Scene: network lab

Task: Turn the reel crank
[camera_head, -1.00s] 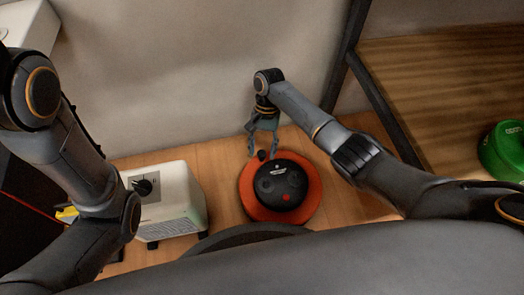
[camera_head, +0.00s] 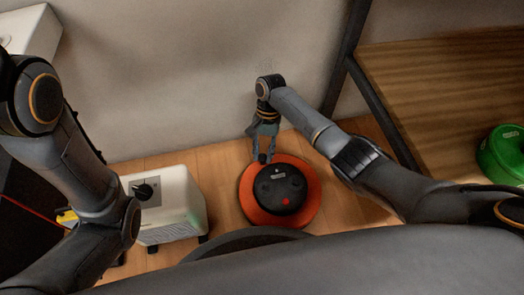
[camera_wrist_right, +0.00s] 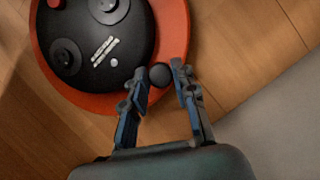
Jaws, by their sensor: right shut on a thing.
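The reel is an orange disc (camera_head: 310,207) with a black round hub (camera_head: 281,190) bearing dark sockets and a red dot. It lies on the wooden floor at the middle of the head view. In the right wrist view the orange rim (camera_wrist_right: 174,30) and the black hub (camera_wrist_right: 95,28) fill the upper left. The crank's small black knob (camera_wrist_right: 160,75) is at the rim. My right gripper (camera_head: 263,158) is shut on this knob, with one finger on each side. It also shows in the right wrist view (camera_wrist_right: 161,76). My left gripper is out of view.
A white box with a black dial (camera_head: 180,195) stands on the floor left of the reel. A wooden shelf (camera_head: 450,80) with a green round object (camera_head: 503,155) is on the right. A pale wall (camera_head: 200,80) rises close behind. Bare floor surrounds the reel.

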